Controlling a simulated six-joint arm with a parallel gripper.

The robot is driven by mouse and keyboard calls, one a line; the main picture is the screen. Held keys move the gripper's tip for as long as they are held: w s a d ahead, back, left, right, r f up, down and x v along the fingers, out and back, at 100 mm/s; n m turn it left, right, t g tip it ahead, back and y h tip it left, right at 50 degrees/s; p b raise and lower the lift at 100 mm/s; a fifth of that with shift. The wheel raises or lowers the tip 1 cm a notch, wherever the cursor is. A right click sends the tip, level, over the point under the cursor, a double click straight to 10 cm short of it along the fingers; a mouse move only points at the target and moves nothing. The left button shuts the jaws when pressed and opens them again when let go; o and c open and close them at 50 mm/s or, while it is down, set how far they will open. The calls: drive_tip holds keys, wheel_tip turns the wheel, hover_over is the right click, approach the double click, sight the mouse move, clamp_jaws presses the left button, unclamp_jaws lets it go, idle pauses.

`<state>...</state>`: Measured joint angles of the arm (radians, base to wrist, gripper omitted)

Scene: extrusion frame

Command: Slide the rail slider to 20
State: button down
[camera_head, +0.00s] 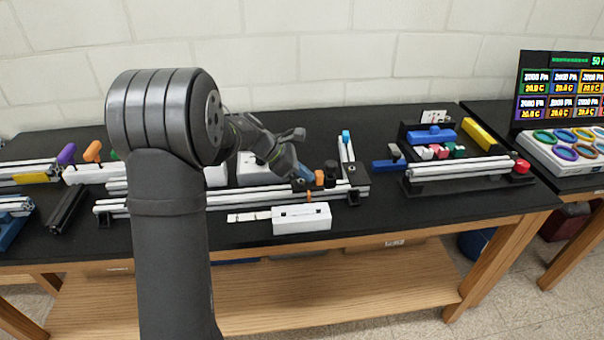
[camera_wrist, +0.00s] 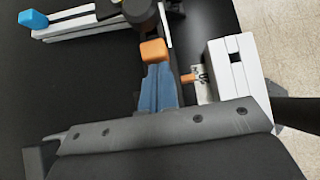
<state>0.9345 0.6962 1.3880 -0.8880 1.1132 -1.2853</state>
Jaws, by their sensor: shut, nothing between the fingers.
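The rail slider shows as an orange block (camera_head: 319,178) near the right end of a long silver rail (camera_head: 230,201). It also shows in the wrist view (camera_wrist: 153,51). A small orange pointer (camera_head: 309,196) sits at the rail's front side and shows in the wrist view too (camera_wrist: 190,77), beside a white label (camera_wrist: 203,77) with dark marks that I cannot read surely. My gripper (camera_head: 304,172) is shut and empty, its blue fingertips (camera_wrist: 158,75) right beside the orange block. Whether they touch it is unclear. My gripper hides part of the rail.
A black knob (camera_head: 330,169) stands just right of the slider. A short rail with a blue cap (camera_head: 346,136) runs back behind it. A white slotted block (camera_head: 301,217) and a white scale strip (camera_head: 249,217) lie in front.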

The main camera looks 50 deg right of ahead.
drive_tip(key=shift+s+d+r, duration=0.1)
drive_tip(key=shift+s+d, duration=0.1)
drive_tip(key=shift+s, duration=0.1)
drive_tip(key=v, duration=1)
drive_tip(key=shift+w+a, duration=0.25)
drive_tip(key=shift+w, duration=0.05)
drive_tip(key=x, duration=1)
drive_tip(key=shift+r, duration=0.1)
